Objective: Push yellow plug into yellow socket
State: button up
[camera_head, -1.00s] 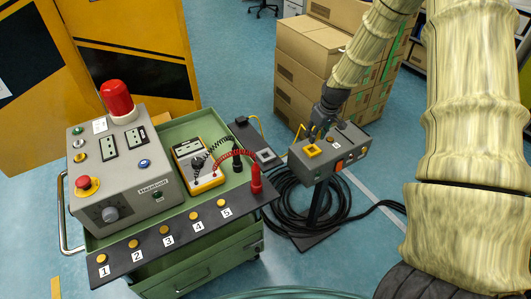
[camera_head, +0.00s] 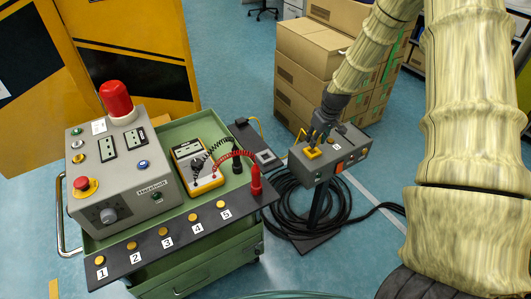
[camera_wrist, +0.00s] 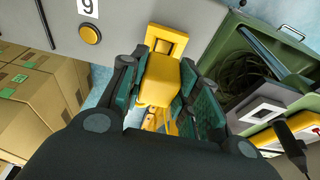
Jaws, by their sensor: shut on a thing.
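My gripper (camera_wrist: 163,88) is shut on the yellow plug (camera_wrist: 160,79), which sits between its two green-padded fingers. The plug's far end meets the yellow socket (camera_wrist: 167,38) on the grey box face. How deep it sits in the socket cannot be told. In the head view my gripper (camera_head: 316,138) is right above the yellow socket (camera_head: 312,153) on top of the grey box (camera_head: 345,160). The plug is mostly hidden there by the fingers.
A green cart (camera_head: 200,258) with a grey control panel (camera_head: 118,165), a red lamp (camera_head: 116,98) and a yellow multimeter (camera_head: 199,168) stands at left. Black cable coils (camera_head: 285,205) lie around the box's stand. Cardboard boxes (camera_head: 310,60) are stacked behind.

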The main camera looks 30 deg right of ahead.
jog(key=shift+f, duration=0.15)
jog(key=shift+b+x, duration=0.45)
jog(key=shift+x, duration=0.35)
jog(key=shift+s+f+b, duration=0.25)
jog(key=shift+f+b, duration=0.05)
jog(key=shift+f, duration=0.85)
dwell(1.4)
jog(key=o, duration=1.1)
jog(key=shift+v, duration=5.9)
